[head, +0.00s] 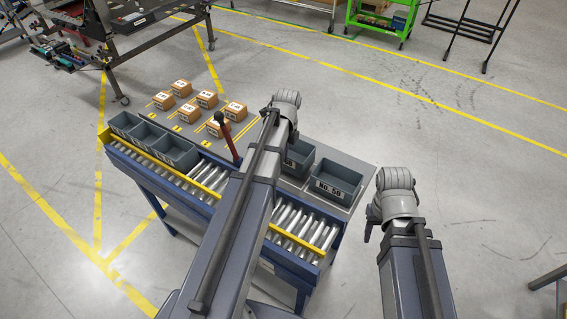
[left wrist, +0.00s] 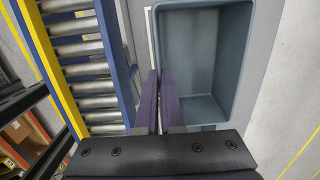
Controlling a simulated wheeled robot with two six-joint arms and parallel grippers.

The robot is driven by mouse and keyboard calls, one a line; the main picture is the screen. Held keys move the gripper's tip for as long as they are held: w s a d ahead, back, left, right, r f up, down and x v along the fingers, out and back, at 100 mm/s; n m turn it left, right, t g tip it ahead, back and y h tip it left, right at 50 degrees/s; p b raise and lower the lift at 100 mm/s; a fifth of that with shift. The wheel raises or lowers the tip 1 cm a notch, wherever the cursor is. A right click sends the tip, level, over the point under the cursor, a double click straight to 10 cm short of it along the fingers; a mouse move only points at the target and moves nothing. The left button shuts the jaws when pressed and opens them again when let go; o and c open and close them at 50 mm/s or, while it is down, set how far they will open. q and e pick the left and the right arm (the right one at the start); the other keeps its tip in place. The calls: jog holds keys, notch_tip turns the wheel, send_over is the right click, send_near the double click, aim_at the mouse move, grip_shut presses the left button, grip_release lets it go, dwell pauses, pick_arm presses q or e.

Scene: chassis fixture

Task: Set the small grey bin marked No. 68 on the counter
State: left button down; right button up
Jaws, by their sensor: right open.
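Two small grey bins sit on the grey counter behind the rollers in the head view. The nearer bin (head: 338,180) has a white label that looks like No. 58, its digits blurred. The other bin (head: 300,150) is partly behind my left arm, and its label shows only in part. In the left wrist view my left gripper (left wrist: 161,75) has its fingers close together on the side wall of a grey bin (left wrist: 205,55); I cannot read that bin's label. In the head view my arm hides this gripper. My right gripper (head: 371,222) is open, empty, right of the counter.
More grey bins (head: 150,138) stand in a row at the left of the roller conveyor (head: 295,222). Several numbered cardboard boxes (head: 181,88) sit on the counter's left part (head: 160,112). A red post with a dark knob (head: 227,135) rises near the middle. Open floor lies right.

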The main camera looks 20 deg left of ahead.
aim_at(284, 170)
pick_arm(q)
jog(key=shift+f+b, duration=1.3)
jog(key=shift+f, duration=0.35)
jog(key=shift+f, duration=0.2)
jog(key=c, duration=1.1)
grip_release()
jog(key=shift+o, duration=0.2)
jog(key=shift+r, duration=0.25)
